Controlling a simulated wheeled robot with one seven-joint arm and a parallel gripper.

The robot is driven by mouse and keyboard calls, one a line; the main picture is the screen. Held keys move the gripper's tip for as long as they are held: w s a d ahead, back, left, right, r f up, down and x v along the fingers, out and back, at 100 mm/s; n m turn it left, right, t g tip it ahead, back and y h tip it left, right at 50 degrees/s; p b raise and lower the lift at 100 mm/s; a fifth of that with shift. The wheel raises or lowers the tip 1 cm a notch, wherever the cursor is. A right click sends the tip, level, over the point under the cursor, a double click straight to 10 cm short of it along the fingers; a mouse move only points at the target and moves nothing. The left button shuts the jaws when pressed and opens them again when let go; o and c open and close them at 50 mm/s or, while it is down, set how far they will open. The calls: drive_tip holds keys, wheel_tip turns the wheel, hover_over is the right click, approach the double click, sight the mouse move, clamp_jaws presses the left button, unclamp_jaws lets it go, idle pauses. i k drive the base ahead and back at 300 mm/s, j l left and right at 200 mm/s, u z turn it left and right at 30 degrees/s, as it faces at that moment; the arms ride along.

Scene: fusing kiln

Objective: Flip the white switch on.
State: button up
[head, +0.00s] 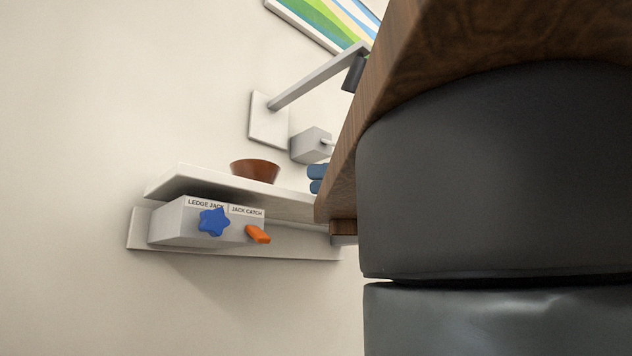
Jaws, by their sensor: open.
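A light grey box (311,145) is fixed to the wall right of centre, with a short pale lever or stub (327,142) on its right side. I cannot tell whether this is the white switch or which way it is set; the wooden edge beside it cuts off the view. No other white switch shows. My gripper is not in view.
A white wall ledge (170,183) bears a brown bowl (255,171) and blue items (316,178). Below it, a labelled box (170,225) has a blue star knob (214,221) and an orange lever (258,234). A wooden slab (400,75) blocks the right.

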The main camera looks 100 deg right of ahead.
sight(327, 141)
drive_tip(key=k+j, duration=0.1)
drive_tip(key=k, duration=0.4)
drive_tip(key=k+j, duration=0.1)
drive_tip(key=k, duration=0.4)
